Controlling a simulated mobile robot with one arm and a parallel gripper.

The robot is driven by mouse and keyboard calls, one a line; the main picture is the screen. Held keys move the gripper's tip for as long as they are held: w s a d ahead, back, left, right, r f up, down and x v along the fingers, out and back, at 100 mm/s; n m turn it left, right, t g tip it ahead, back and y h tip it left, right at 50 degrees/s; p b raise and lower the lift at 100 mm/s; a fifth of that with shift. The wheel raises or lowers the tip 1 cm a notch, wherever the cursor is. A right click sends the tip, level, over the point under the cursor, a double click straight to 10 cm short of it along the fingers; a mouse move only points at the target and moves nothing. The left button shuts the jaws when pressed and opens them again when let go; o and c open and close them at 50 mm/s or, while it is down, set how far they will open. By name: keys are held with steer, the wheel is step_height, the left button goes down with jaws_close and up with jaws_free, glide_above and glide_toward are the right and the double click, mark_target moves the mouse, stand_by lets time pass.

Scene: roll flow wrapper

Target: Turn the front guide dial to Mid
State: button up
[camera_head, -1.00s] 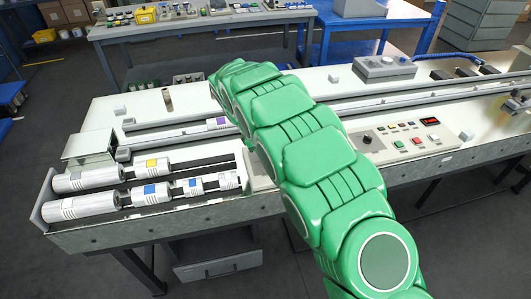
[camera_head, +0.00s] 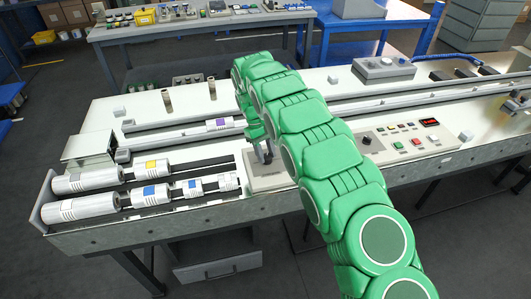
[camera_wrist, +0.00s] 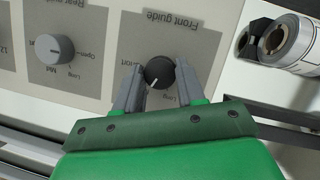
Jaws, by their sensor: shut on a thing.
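The front guide dial (camera_wrist: 159,72) is a small black knob with a white pointer line, on a grey label plate (camera_wrist: 120,45) in the wrist view. The line points down and slightly left in that view. The words "Front guide" read upside down above the knob; of its position labels, "Long" shows below right and one at left is partly hidden by a finger. My gripper (camera_wrist: 159,88) has one finger on each side of the knob and is shut on it. In the head view my gripper (camera_head: 264,155) is down at the small panel box (camera_head: 270,182).
A grey rear guide knob (camera_wrist: 54,49) is beside the dial at left in the wrist view. White rolls on shafts (camera_head: 155,190) lie left of the panel in the head view. A control box with buttons (camera_head: 405,142) stands to the right.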

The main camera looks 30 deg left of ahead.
steer(key=shift+d+m, duration=0.1)
steer(key=shift+m, duration=0.5)
steer(key=shift+f, duration=0.1)
steer(key=o, duration=1)
steer(key=shift+r, duration=0.2)
